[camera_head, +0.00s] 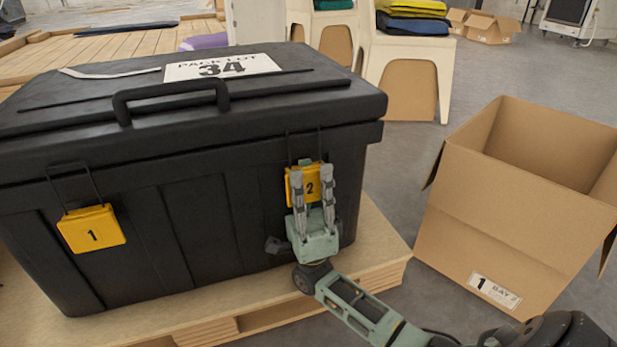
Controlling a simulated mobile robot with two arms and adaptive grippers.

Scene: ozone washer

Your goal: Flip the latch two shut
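A black case (215,215) with a closed lid carries two yellow latches on its front. Latch two (312,186), marked 2, is at the right, with its dark wire loop reaching up to the lid edge. My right gripper (312,172) is upright in front of latch two, its two grey fingers apart with the number showing between them. The fingers cover parts of the yellow plate; whether they touch it I cannot tell. Latch one (92,229), marked 1, is at the left, its wire loop also up at the lid. My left gripper is not in view.
The case stands on a wooden pallet (388,240). A black handle (170,90) and a label reading 34 (222,67) are on the lid. An open cardboard box (500,225) stands to the right of my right arm.

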